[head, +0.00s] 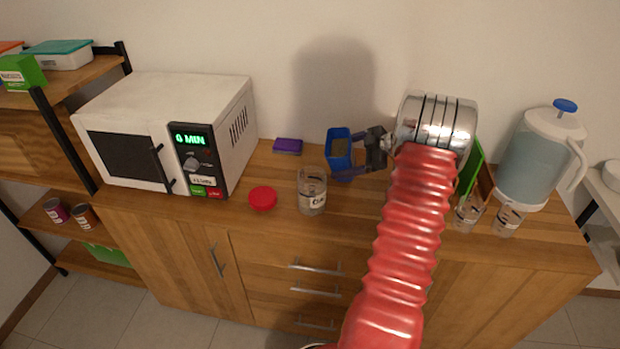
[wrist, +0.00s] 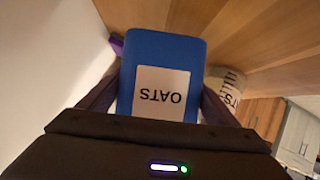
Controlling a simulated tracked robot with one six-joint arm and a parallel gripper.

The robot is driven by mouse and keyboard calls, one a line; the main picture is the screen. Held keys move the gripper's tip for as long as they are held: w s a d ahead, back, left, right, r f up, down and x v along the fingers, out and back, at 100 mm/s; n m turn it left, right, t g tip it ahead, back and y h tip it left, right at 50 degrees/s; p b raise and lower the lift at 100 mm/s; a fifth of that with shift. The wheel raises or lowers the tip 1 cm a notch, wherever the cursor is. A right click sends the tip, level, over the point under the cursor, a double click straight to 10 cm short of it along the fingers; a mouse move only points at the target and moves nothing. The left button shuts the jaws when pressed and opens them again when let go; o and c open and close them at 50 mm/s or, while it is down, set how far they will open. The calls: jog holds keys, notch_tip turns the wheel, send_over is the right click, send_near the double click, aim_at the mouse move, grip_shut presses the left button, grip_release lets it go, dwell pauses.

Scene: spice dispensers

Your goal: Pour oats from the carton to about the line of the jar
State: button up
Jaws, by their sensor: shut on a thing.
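My gripper (head: 372,156) is shut on the blue oats carton (head: 340,168). In the head view the carton's open top faces the camera, with a dull inside showing, and it is just behind and right of the jar. In the wrist view the carton (wrist: 190,52) fills the space between the fingers, its white OATS label upside down. The clear glass jar (head: 312,190) stands on the counter with a pale label. The jar also shows partly in the wrist view (wrist: 228,88), behind the carton's right side. I cannot make out the jar's line or any oats in it.
A red lid (head: 263,198) lies left of the jar, and a purple box (head: 288,146) lies behind. A white microwave (head: 165,130) stands at the left. Two glasses (head: 467,213) and a water pitcher (head: 542,155) stand at the right.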

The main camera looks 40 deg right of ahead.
aim_at(328, 138)
jog(key=shift+a+r+n+h, duration=0.25)
jog(key=shift+r+n+h, duration=0.05)
jog(key=shift+r, duration=0.7)
jog(key=shift+s+a+r+n+h, duration=0.1)
jog(key=shift+a+r+n+h, duration=0.45)
jog(key=shift+r, duration=0.3)
jog(key=shift+r+n+h+p, duration=0.55)
jog(key=shift+r+h+p, duration=0.2)
jog(key=shift+r+h, duration=0.25)
jog(key=shift+r+p, duration=0.4)
jog(key=shift+r, duration=0.05)
jog(key=shift+a+n+h+p, duration=0.1)
jog(key=shift+n+h+p, duration=0.55)
jog(key=shift+h, duration=0.2)
jog(key=shift+a+r+n+t+h+p, duration=0.2)
jog(key=shift+r+n+t+h+p, duration=0.1)
jog(key=shift+r+n+h+p, duration=0.4)
jog(key=shift+s+a+r+h+p, duration=0.1)
jog(key=shift+a+r+h+p, duration=0.2)
jog(key=shift+a+r+p, duration=0.45)
dwell(0.4)
jog(key=shift+s+a+r+n+t+h, duration=0.1)
jog(key=shift+a+r+n+t+h, duration=0.2)
jog(key=shift+r+n+h, duration=0.1)
dwell(1.6)
